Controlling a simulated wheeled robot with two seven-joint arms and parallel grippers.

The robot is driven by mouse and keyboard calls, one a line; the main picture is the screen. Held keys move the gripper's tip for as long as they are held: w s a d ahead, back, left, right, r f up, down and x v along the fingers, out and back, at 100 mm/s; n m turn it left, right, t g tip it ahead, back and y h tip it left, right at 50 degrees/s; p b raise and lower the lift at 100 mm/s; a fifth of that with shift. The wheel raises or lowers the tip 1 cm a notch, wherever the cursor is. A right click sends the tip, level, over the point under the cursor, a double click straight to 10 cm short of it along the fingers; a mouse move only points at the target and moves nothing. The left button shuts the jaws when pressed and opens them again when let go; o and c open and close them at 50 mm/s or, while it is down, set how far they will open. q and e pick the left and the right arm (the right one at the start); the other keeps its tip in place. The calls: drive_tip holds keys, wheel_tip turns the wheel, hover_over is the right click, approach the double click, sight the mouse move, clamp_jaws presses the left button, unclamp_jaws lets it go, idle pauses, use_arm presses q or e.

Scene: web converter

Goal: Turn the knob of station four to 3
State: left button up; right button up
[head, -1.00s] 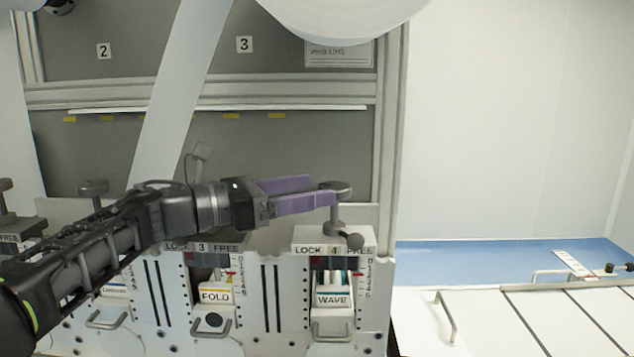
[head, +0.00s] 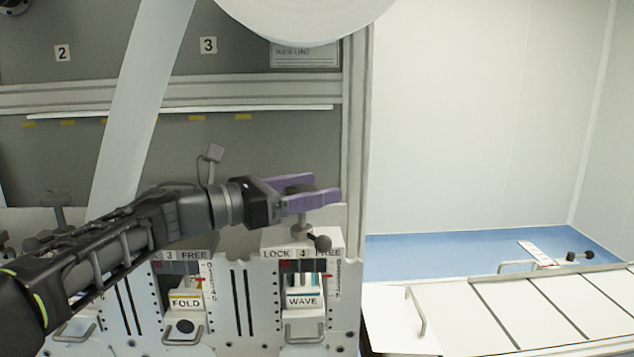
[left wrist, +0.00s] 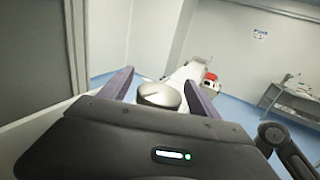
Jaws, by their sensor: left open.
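Station four is the white block (head: 272,242) labelled "LOCK 4 FREE", with a "WAVE" cartridge (head: 303,301) below. Its grey knob stands on an upright stem (head: 302,219) on top of the block; the knob's head is largely hidden by my fingers in the head view. My left gripper (head: 326,188) has purple fingers, open, on either side of the knob's head. In the left wrist view, the round knob top (left wrist: 160,95), with a pale line across it, lies between the two open fingers (left wrist: 158,82). I see gaps beside it. My right gripper is not in view.
A lever with a dark ball (head: 321,243) sticks out at station four's front. Station three, with its "FOLD" cartridge (head: 186,302), is to the left under my arm. A white web (head: 140,100) hangs behind my arm. A white-panelled table (head: 510,305) stands at right.

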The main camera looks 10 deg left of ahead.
use_arm(q)
drive_tip(key=shift+w+d, duration=0.4)
drive_tip(key=shift+d, duration=0.05)
drive_tip(key=c, duration=1.4)
drive_tip(key=shift+o, duration=0.2)
drive_tip(key=shift+g, duration=0.3)
